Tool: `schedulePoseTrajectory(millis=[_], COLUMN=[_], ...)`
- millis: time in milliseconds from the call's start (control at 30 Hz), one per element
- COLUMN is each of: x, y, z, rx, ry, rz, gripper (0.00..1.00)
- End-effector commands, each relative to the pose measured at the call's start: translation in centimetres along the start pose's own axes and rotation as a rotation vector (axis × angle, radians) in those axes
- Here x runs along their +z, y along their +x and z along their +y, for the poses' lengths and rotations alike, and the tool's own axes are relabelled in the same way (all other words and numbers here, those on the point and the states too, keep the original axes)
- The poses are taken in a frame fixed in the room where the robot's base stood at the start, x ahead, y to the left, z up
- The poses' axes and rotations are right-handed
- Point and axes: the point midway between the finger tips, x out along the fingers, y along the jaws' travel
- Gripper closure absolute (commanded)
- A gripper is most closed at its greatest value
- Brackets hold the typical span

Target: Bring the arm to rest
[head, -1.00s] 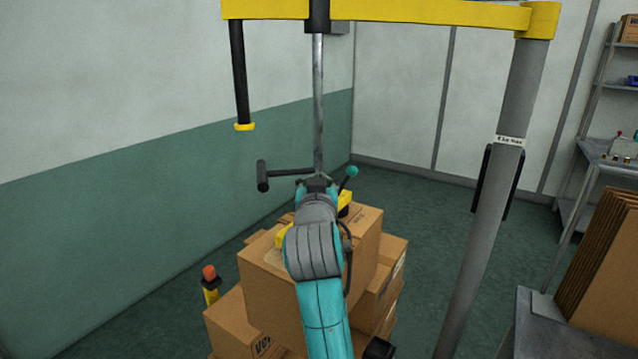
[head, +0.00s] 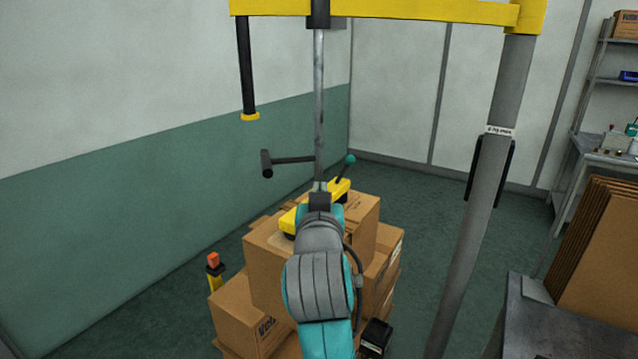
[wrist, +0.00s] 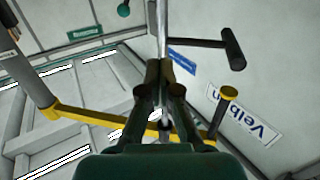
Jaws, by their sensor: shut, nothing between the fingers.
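My teal and grey arm reaches forward over the stacked boxes in the head view. My gripper (wrist: 160,68) is in the middle of the wrist view, its two dark fingers together with nothing held. In the head view my wrist mostly hides it. Beyond it hangs the lifter's metal pole (head: 319,110), with a black side handle (head: 267,163), a teal ball lever (head: 350,160) and a yellow foot (head: 338,190) at the top box. In the wrist view the pole (wrist: 162,28) lines up behind the fingertips; contact cannot be told. The black handle (wrist: 236,48) is to the right.
Stacked cartons (head: 270,265) stand below my arm. A yellow boom (head: 420,12) crosses overhead to a grey post (head: 480,190) at right. An orange-topped post (head: 213,262) is left. Floor behind the post is clear.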

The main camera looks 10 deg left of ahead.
Motion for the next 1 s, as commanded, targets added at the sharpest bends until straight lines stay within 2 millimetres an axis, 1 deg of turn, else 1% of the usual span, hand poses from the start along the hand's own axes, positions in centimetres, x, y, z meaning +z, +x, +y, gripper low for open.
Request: schedulePoseTrajectory(millis=[33, 100, 267, 367, 467, 567, 600, 667, 700, 800, 867, 900, 1000], x=[0.0, 0.0, 0.2, 1.5, 4.2, 8.0, 9.6, 11.8, 13.3, 16.8, 18.8, 20.1, 23.2], y=[-0.8, -1.6, -2.6, -2.9, -3.2, -4.0, -4.4, -5.2, -5.7, -7.3, -8.4, -9.2, -11.3], z=[0.0, 0.1, 0.2, 0.6, 1.6, 3.1, 3.7, 4.7, 5.2, 6.8, 7.7, 8.3, 9.8], rx=[-0.001, -0.001, 0.0, 0.001, 0.003, 0.002, 0.002, 0.002, 0.001, 0.0, 0.0, -0.001, 0.0], ry=[0.001, 0.001, -0.001, -0.009, -0.025, -0.046, -0.054, -0.064, -0.07, -0.084, -0.091, -0.095, -0.103], rz=[0.0, 0.0, -0.002, -0.007, -0.017, -0.031, -0.036, -0.043, -0.048, -0.061, -0.069, -0.075, -0.088], gripper=[1.0, 1.0, 1.0, 1.0, 1.0, 1.0, 1.0, 1.0, 1.0, 1.0, 1.0, 1.0, 1.0])
